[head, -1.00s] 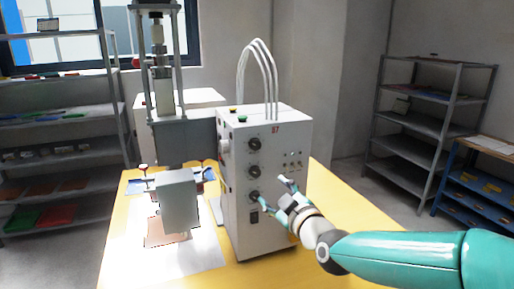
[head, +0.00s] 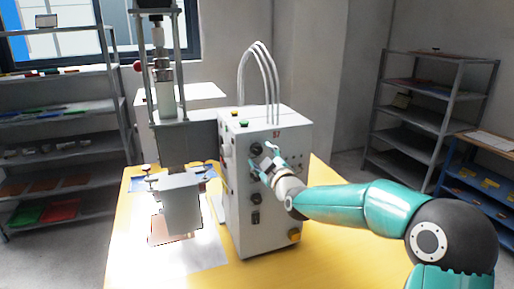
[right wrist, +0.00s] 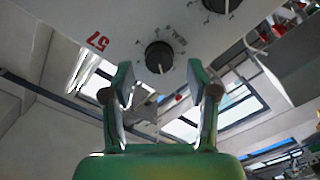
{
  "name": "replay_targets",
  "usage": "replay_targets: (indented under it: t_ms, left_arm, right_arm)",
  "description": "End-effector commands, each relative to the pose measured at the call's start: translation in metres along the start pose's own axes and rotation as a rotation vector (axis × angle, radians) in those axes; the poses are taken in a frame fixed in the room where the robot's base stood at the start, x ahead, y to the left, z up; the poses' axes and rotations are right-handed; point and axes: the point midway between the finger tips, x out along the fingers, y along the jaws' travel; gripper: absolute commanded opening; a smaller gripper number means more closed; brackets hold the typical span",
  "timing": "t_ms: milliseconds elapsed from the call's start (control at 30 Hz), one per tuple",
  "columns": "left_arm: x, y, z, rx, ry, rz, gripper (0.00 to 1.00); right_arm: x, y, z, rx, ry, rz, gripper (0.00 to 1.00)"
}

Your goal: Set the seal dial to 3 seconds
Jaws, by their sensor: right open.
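The white control box (head: 275,215) stands on the yellow table with a column of black dials on its front. The top dial (head: 256,149) shows just left of my right gripper (head: 262,160). The gripper is open and empty, close in front of the upper dials, and partly hides the second one. In the right wrist view a black dial (right wrist: 159,57) with tick marks lies just beyond the gap between the open fingertips (right wrist: 163,85). Lettering beside it seems to read SEAL; its setting is too small to read. A second dial (right wrist: 222,5) shows at the top edge. My left gripper is not in view.
A lower dial (head: 254,197) and a black switch (head: 255,217) sit below on the box. The press head (head: 181,205) stands to the left. White hoses (head: 262,75) rise from the box. The table (head: 330,225) is clear on the right.

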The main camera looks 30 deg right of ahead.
Motion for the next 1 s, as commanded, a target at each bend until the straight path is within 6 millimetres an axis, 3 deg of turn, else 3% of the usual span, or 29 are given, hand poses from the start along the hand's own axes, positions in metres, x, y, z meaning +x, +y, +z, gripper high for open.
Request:
replay_targets:
  t_ms: [200,567,900,933,1000]
  left_arm:
    - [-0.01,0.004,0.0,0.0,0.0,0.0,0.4]
    - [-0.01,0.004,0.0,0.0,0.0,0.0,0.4]
    - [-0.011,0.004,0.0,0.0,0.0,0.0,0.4]
    - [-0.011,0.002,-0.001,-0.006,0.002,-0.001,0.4]
    - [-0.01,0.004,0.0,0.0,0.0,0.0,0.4]
  right_arm:
    - [0.023,0.001,-0.001,0.0,-0.001,0.0,0.59]
    - [0.026,0.0,0.001,0.0,0.0,0.0,0.59]
    - [0.026,0.0,0.001,0.0,-0.001,-0.001,0.02]
    - [0.024,-0.011,-0.009,0.002,0.005,-0.008,0.0]
    - [0.026,-0.005,-0.003,0.001,0.001,-0.005,0.0]
